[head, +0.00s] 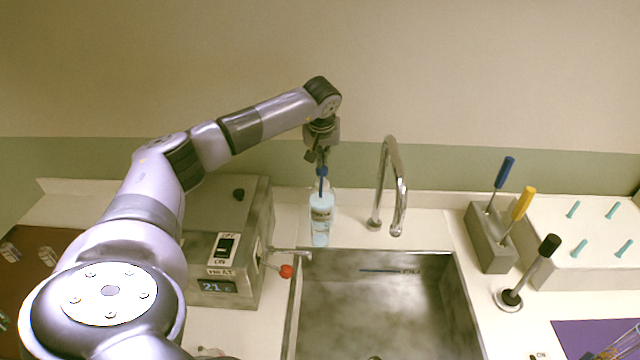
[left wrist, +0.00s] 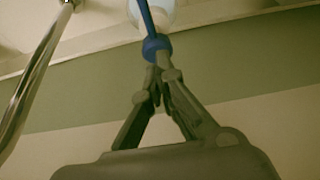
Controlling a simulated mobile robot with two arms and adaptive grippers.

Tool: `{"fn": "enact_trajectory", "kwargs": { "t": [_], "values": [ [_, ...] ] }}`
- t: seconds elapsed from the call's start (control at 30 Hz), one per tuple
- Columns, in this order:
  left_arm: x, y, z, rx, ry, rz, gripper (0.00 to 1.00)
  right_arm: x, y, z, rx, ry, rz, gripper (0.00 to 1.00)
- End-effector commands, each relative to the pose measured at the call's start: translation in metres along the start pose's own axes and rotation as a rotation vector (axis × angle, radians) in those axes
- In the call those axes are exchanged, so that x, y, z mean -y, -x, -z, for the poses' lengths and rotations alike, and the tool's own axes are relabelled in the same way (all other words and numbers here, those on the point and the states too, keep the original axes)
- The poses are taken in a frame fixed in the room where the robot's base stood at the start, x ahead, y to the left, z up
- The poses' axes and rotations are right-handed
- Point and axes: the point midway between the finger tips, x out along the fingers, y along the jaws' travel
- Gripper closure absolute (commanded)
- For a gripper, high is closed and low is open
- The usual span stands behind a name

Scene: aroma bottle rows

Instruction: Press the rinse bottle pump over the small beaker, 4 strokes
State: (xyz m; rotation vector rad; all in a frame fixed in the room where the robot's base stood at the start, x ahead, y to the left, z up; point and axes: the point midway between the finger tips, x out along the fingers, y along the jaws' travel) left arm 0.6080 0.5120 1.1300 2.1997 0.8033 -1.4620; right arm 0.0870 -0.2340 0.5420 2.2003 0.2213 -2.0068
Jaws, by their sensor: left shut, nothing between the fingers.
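The rinse bottle (head: 321,222) is clear with pale blue liquid and a blue pump top. It stands upright on the counter behind the sink's back left corner. My left gripper (head: 322,163) is directly above it, pointing down, with its fingers shut and nothing between them. In the left wrist view the shut fingertips (left wrist: 162,68) are at the blue pump head (left wrist: 156,46); whether they touch it I cannot tell. The bottle body (left wrist: 158,12) shows partly beyond the pump. I cannot make out the small beaker. My right gripper is not in view.
The metal sink (head: 385,300) lies in front, with a curved faucet (head: 400,190) behind it. A heater box (head: 225,250) with a red-knobbed tap stands left. A block with screwdrivers (head: 490,240), a black-handled stand (head: 530,270) and a white rack (head: 590,235) are right.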

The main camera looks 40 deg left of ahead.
Motion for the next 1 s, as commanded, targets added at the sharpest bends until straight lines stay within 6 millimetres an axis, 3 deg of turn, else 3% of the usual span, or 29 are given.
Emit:
{"fn": "enact_trajectory", "kwargs": {
  "t": [0.57, 1.0],
  "values": [
    [0.000, -0.001, 0.000, -0.002, 0.001, -0.001, 1.00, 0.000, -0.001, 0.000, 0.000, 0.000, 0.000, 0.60],
    [0.000, -0.015, -0.006, -0.001, 0.001, 0.000, 1.00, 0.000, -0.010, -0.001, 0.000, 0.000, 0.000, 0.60]
  ]
}}
